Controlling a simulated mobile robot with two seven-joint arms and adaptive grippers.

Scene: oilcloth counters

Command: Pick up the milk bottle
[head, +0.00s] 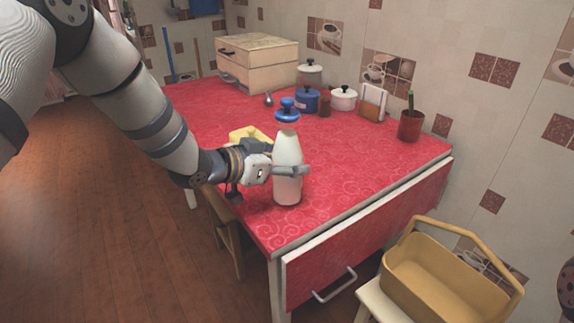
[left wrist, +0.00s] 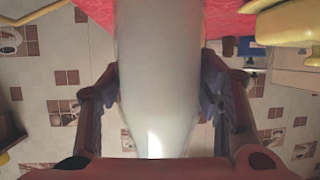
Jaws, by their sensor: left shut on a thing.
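In the left wrist view, the bottle (left wrist: 157,60) fills the space between the two fingers of my left gripper (left wrist: 158,100). I cannot tell whether the bottle's base touches the table.
A yellow object (head: 249,134) and a blue-knobbed item (head: 287,111) are behind the bottle. Pots (head: 343,100), a red cup (head: 410,126) and a wooden box (head: 262,66) line the wall side. A yellow basket (head: 432,284) stands at lower right. The table's front right is clear.

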